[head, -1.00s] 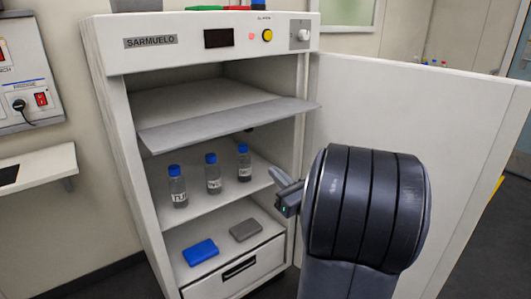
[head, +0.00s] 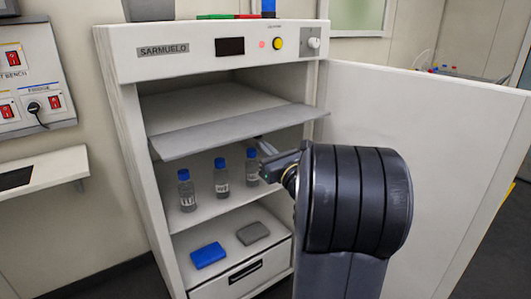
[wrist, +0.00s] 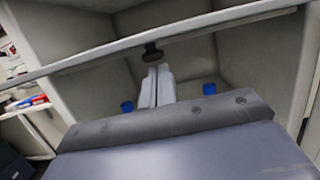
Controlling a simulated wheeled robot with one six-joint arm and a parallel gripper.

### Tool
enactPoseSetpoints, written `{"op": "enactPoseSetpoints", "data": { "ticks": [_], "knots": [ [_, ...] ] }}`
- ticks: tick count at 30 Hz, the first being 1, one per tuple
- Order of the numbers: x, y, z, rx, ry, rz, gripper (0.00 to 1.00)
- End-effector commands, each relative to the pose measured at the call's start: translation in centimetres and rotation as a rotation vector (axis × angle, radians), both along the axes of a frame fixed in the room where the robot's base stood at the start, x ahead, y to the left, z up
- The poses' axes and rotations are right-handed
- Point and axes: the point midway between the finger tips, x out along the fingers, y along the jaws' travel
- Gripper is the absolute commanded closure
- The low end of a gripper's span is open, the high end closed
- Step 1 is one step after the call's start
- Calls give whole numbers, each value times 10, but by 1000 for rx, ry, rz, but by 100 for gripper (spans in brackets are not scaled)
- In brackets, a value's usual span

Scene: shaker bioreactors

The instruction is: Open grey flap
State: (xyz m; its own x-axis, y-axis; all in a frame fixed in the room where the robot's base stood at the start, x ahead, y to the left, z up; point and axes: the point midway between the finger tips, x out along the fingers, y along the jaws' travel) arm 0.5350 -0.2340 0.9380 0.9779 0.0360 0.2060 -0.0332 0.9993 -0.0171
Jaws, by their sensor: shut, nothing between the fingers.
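The grey flap (head: 225,135) hangs tilted across the upper part of the open cabinet in the head view, its front edge sticking out. In the wrist view its edge (wrist: 80,63) runs as a long slanted bar across the top. A small dark knob (wrist: 152,51) shows just below this bar. My gripper (head: 261,141) is at the flap's lower edge, right of its middle. In the wrist view the gripper's two pale fingers (wrist: 157,84) are together and empty, pointing toward the knob. Whether they touch the knob or flap I cannot tell.
Several items fill the cabinet (head: 130,150): blue-capped bottles (head: 220,178) below the flap, close to my gripper, and a blue box (head: 208,255) and grey box (head: 253,233) lower down. The open cabinet door (head: 440,130) stands at the right.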

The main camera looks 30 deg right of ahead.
Motion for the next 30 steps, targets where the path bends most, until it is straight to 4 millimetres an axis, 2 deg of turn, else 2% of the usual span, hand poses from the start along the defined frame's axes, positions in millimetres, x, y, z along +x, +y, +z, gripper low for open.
{"op": "enactPoseSetpoints", "data": {
  "ticks": [8, 18, 30],
  "knots": [
    [0, 0, 2, -1, 7, 1, 100],
    [-4, 0, 26, -6, 147, 2, 100],
    [-5, 0, 26, -6, 174, 1, 100]
  ]
}}
